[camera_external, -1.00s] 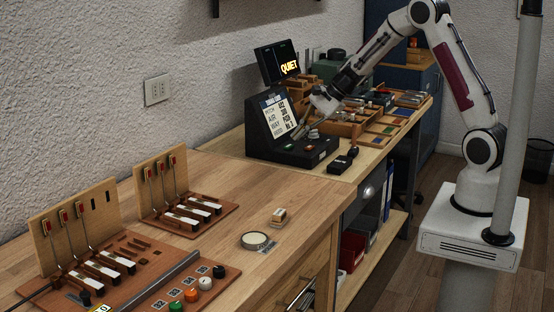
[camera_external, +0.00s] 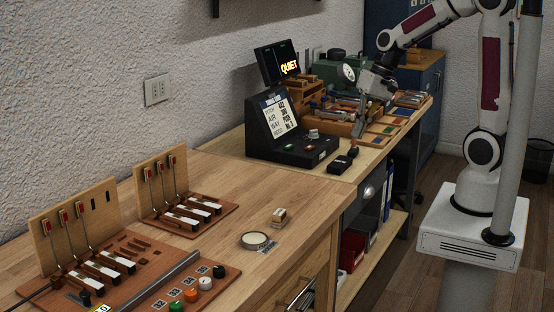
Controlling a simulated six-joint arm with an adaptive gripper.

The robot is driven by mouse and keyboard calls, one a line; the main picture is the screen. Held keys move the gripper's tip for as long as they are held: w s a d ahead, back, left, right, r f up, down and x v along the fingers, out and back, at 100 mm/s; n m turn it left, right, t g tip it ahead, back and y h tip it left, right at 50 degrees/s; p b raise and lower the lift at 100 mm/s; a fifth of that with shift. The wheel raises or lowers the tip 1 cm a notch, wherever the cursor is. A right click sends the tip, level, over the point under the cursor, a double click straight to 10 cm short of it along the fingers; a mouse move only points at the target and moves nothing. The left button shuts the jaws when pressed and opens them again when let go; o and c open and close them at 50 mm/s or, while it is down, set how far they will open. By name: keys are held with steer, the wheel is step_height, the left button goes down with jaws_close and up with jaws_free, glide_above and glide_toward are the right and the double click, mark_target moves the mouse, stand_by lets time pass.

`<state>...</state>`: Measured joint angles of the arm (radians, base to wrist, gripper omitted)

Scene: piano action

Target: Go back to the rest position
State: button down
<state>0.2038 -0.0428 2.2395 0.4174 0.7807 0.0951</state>
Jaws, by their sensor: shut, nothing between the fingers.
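My gripper (camera_external: 359,128) is shut and empty. It points down above the far part of the workbench, over the wooden trays and coloured cards, to the right of the black console (camera_external: 292,130). The console has a lit white text panel (camera_external: 279,115) and a small grey piece on its top. My arm reaches in from the upper right. No object shows in the fingers.
A dark screen reading QUIET (camera_external: 288,68) stands behind the console. A small black box (camera_external: 340,164) lies near the bench edge. The nearer wooden table holds two piano key models (camera_external: 99,265) (camera_external: 187,210), a round tin (camera_external: 256,240) and a small block (camera_external: 279,216). A grey post stands before my base.

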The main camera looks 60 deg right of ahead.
steer(key=s+r+n+t+h, duration=0.1)
steer(key=s+r+n, duration=0.2)
steer(key=s, duration=0.4)
steer(key=s+r+n+t+h, duration=0.1)
steer(key=s+r+n, duration=0.2)
steer(key=s, duration=0.5)
steer(key=shift+s+r+n+t+h, duration=0.2)
steer(key=shift+r+n+t+h, duration=0.15)
steer(key=shift+r, duration=0.55)
stand_by(2.3)
